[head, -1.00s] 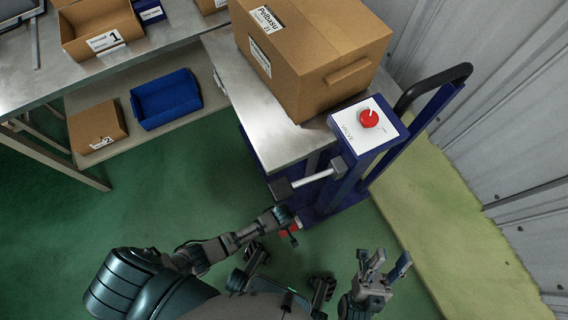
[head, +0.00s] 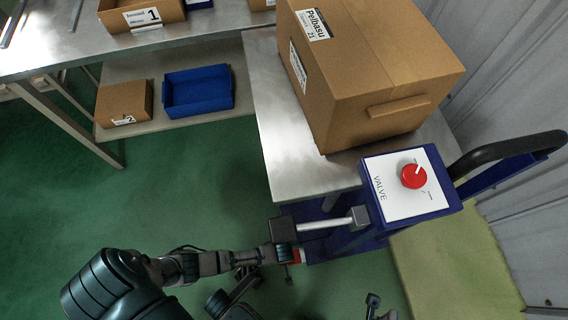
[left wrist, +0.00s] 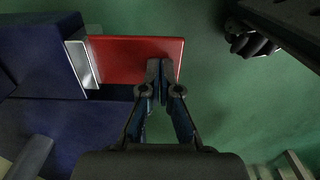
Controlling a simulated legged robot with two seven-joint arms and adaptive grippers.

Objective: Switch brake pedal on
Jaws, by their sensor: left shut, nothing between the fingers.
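The red brake pedal (left wrist: 115,57) is a flat plate joined by a metal bracket to the blue cart base (left wrist: 40,65) in the left wrist view. In the head view only a small red part of the pedal (head: 300,256) shows beside my left gripper (head: 290,268). In the left wrist view my left gripper (left wrist: 161,66) is shut and empty, its fingertips over the pedal's right part. I cannot tell whether they touch it. Only a fingertip of my right gripper (head: 373,302) shows at the bottom of the head view; the rest is cut off.
The cart carries a large cardboard box (head: 375,75) and a white valve panel (head: 405,185) with a red knob (head: 414,176). A grey-ended bar (head: 325,223) juts out above the pedal. A workbench (head: 60,55) stands left. Green floor (head: 190,190) is clear.

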